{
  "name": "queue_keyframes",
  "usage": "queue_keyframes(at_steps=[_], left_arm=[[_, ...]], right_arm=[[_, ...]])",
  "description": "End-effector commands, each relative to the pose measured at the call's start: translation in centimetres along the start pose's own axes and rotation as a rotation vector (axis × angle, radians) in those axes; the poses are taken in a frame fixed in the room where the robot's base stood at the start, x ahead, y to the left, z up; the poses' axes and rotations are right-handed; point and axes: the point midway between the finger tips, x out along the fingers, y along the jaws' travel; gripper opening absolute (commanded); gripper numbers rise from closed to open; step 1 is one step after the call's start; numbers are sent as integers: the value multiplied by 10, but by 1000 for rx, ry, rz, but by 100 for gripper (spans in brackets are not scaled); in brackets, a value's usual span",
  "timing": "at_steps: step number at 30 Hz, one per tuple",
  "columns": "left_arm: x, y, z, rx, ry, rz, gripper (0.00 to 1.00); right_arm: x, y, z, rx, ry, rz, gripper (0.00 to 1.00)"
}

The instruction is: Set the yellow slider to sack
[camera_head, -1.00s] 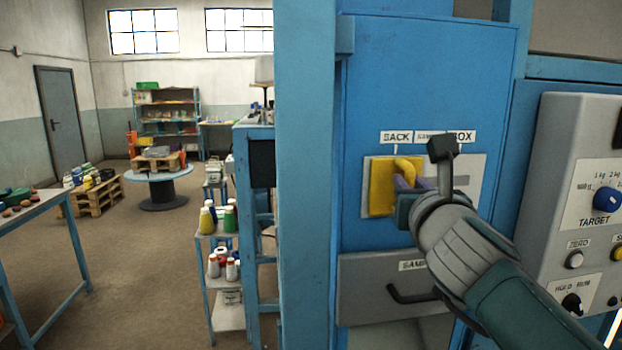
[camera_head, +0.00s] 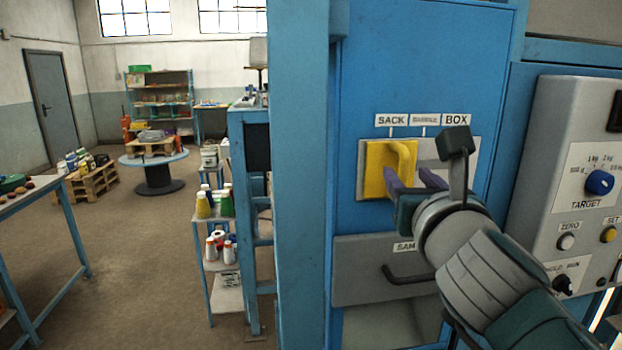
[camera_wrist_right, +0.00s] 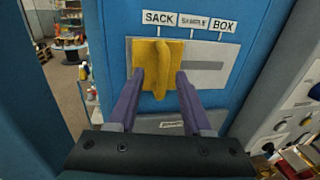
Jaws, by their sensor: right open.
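The yellow slider (camera_head: 376,168), a square plate with an upright handle, sits at the left end of its grey track plate (camera_head: 429,151) on the blue cabinet, under the SACK label (camera_head: 391,120). My right gripper (camera_head: 411,184) is open, its purple fingers in front of the slider and a little below the handle's middle. In the right wrist view the slider (camera_wrist_right: 158,62) shows between the two fingertips (camera_wrist_right: 160,78), with one finger on each side of the handle. Whether a finger touches it I cannot tell. My left gripper is out of view.
The SAMPLE label (camera_head: 425,120) and BOX label (camera_head: 456,120) are to the right. A grey drawer (camera_head: 360,272) with a black handle is below the track. A grey control panel (camera_head: 550,160) with knobs stands at right. A blue post (camera_head: 299,180) is at left.

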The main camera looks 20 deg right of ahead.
Motion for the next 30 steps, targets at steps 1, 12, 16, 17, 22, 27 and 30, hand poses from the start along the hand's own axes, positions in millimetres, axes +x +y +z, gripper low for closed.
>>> queue_keyframes(at_steps=[1,12,16,17,22,27,30], left_arm=[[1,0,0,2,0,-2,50],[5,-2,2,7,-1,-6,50],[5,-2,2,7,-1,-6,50],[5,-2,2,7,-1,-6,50],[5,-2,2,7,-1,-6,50],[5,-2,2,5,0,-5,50],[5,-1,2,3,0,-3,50]], right_arm=[[-11,0,-2,0,1,1,50],[-50,1,0,0,0,2,50],[-50,1,0,0,-1,2,50],[-50,1,0,0,-1,2,50],[-50,1,0,0,-1,2,50],[-51,2,4,-26,-17,13,50],[-58,15,23,-184,-111,81,50]])
